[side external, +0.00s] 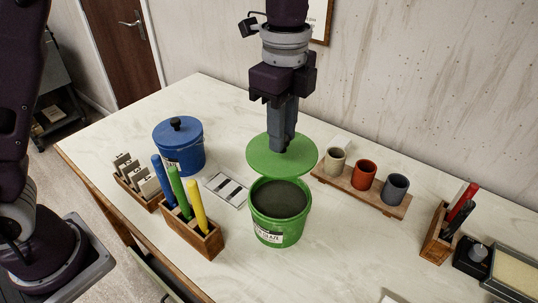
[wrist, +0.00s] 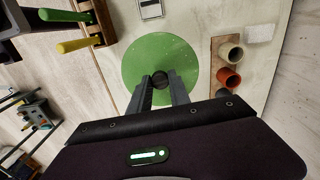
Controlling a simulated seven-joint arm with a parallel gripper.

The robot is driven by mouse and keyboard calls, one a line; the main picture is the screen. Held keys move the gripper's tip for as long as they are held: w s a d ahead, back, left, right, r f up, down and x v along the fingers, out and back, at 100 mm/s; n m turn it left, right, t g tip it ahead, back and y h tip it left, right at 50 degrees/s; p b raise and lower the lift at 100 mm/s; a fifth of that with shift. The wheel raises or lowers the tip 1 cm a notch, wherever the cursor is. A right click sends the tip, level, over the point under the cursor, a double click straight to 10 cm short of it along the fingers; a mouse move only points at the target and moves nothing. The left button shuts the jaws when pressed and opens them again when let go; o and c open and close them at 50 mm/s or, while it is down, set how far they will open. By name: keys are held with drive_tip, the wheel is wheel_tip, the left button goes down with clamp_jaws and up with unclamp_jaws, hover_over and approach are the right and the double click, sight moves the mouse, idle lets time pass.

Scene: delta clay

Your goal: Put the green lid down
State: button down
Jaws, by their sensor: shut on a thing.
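The green lid (side external: 262,160) is a flat disc held level in the air by my gripper (side external: 283,148), which is shut on its knob. In the wrist view the lid (wrist: 140,70) fills the middle, with its dark knob (wrist: 160,79) between my fingertips (wrist: 160,90). The green bucket (side external: 279,228) stands open on the table, full of dark grey glaze. In the side view the lid shows just above and behind the bucket's rim. In the wrist view the bucket is not visible.
A blue lidded bucket (side external: 180,149) stands at left. A wooden tray (side external: 364,197) with three cups lies to the right.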

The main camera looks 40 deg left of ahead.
drive_tip(key=w+a+f+n, duration=0.45)
drive_tip(key=w+a, duration=0.35)
drive_tip(key=a, duration=0.3)
drive_tip(key=w+a+f+n, duration=0.45)
drive_tip(key=w+a, duration=0.25)
drive_tip(key=a, duration=0.4)
drive_tip(key=shift+m, duration=0.3)
wheel_tip(320, 180, down, 11)
drive_tip(key=shift+r, duration=0.15)
drive_tip(key=c, duration=1.2)
unclamp_jaws()
wheel_tip(320, 180, up, 12)
